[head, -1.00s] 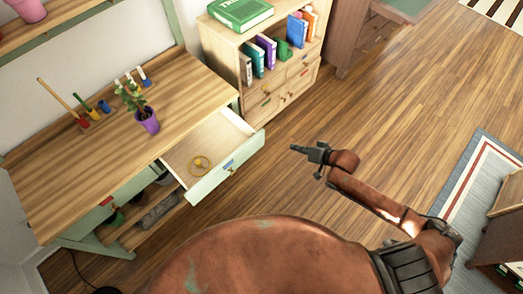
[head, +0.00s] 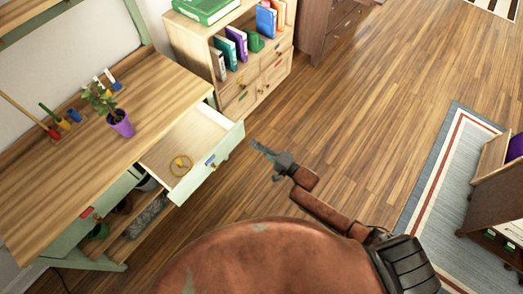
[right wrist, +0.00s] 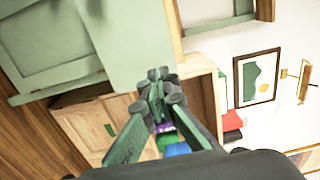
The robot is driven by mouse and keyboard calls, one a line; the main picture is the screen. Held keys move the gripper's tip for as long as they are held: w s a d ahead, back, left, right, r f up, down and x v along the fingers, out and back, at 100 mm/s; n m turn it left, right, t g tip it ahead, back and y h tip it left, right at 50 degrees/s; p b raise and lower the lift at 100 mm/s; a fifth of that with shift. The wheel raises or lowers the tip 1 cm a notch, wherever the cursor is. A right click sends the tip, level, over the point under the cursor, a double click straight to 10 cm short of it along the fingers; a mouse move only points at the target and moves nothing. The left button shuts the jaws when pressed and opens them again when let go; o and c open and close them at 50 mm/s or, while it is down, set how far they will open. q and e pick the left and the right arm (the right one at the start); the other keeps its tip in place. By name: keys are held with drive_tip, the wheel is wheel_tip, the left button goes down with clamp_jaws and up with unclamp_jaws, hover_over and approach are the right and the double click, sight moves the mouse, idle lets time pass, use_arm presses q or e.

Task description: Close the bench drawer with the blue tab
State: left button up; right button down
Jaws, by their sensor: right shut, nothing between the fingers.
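The bench drawer (head: 192,186) with the blue tab (head: 210,159) stands pulled out from the right end of the wooden-topped bench (head: 110,140). A yellow ring-shaped item (head: 180,165) lies inside it. My right gripper (head: 256,144) is shut and empty, to the right of the drawer front, with its tips pointing toward it. A gap shows between them in the head view. In the right wrist view the shut fingers (right wrist: 157,82) point toward the bookcase, near a pale green panel (right wrist: 130,40) that I cannot identify for sure. My left gripper is not in view.
A wooden bookcase (head: 255,88) with books and small drawers stands beyond the bench. A potted plant (head: 121,123) stands on the bench top. A red tab (head: 87,213) marks another bench drawer. Open wooden floor (head: 370,120) lies right of my arm.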

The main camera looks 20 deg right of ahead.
sight(237, 132)
drive_tip(key=b+x, duration=0.1)
drive_tip(key=x, duration=0.5)
drive_tip(key=shift+f, duration=0.1)
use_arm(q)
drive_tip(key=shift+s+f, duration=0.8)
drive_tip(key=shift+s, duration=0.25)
use_arm(e)
drive_tip(key=shift+w+a, duration=0.35)
drive_tip(key=shift+w, duration=0.1)
